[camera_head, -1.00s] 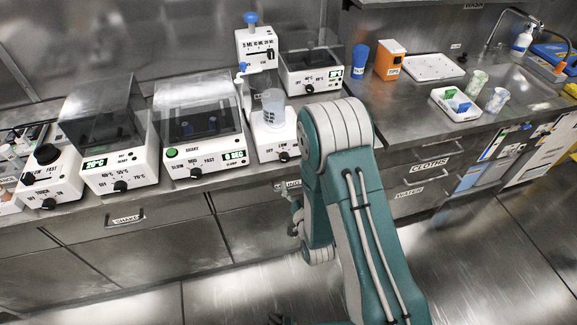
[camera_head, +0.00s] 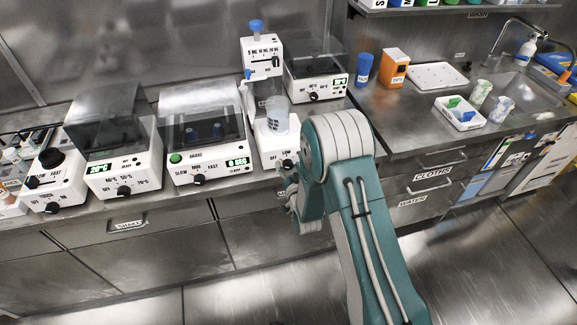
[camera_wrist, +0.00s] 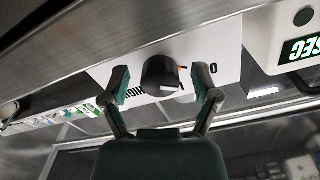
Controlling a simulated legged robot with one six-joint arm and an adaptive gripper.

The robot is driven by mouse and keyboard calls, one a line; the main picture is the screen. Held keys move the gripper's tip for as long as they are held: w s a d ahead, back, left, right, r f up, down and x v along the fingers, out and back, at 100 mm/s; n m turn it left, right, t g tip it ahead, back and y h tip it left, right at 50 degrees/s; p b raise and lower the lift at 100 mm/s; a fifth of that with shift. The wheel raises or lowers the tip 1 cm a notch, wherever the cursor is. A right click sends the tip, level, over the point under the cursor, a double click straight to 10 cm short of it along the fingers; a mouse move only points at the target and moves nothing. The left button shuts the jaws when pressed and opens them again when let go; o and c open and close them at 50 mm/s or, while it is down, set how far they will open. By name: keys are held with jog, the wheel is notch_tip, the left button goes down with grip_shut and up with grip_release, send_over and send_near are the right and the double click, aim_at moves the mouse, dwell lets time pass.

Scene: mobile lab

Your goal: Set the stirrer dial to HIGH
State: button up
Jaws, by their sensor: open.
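A small orange mark shows beside the dial's right side. My gripper (camera_wrist: 161,82) is open, one finger on each side of the dial, with visible gaps.
A shaker (camera_head: 205,140) with a green button and a 0 SEC display stands left of the stirrer. A dispenser (camera_head: 262,57) with a blue top stands behind it, and a heater (camera_head: 315,77) behind right. The steel counter edge (camera_wrist: 60,62) runs close by the gripper.

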grip_shut()
